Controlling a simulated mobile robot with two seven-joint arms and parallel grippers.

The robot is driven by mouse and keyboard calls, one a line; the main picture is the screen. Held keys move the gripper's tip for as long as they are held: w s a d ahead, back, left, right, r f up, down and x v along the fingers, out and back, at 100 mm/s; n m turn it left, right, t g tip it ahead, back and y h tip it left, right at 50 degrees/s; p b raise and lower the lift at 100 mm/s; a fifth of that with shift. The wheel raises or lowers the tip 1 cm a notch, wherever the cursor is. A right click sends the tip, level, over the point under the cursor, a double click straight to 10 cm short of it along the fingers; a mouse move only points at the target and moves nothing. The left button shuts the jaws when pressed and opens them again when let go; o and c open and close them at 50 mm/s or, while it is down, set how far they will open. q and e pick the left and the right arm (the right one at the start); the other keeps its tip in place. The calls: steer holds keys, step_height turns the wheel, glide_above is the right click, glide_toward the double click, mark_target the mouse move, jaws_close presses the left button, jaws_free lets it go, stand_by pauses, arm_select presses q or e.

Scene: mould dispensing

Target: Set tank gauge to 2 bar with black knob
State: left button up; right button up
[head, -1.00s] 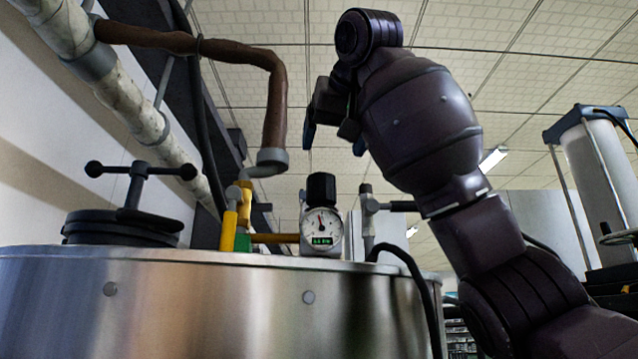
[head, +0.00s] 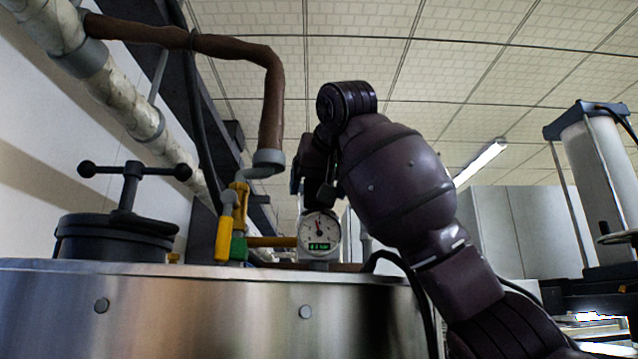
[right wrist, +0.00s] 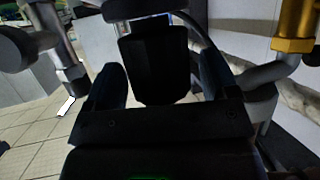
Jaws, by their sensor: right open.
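The tank gauge (head: 319,231) is a round white dial with a small green display on top of the steel tank. Its needle points roughly upward; the display digits are too small to read surely. The black knob (right wrist: 157,65) shows in the right wrist view between the two dark fingers of my right gripper, with gaps at both sides. In the head view my right gripper (head: 312,192) is just above the dial, pointing down, and hides the knob. It is open and around the knob, not closed on it. My left gripper is out of view.
The steel tank (head: 200,312) fills the lower front. A yellow-handled valve (head: 226,225) and a brown pipe (head: 272,105) stand left of the gauge. A black lid with a T-handle (head: 118,235) is farther left. Grey pipework is close behind the gauge.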

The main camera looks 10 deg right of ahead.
steer(key=c, duration=0.9)
steer(key=shift+n+y, duration=0.3)
steer(key=shift+y, duration=0.1)
steer(key=n+y, duration=0.3)
steer(key=shift+g+y, duration=0.3)
steer(key=shift+g, duration=0.1)
steer(key=shift+r+n+g+y+p, duration=0.1)
steer(key=shift+n+g+y+p, duration=0.75)
steer(key=shift+n+y, duration=1.05)
steer(key=shift+g, duration=0.25)
steer(key=o, duration=0.9)
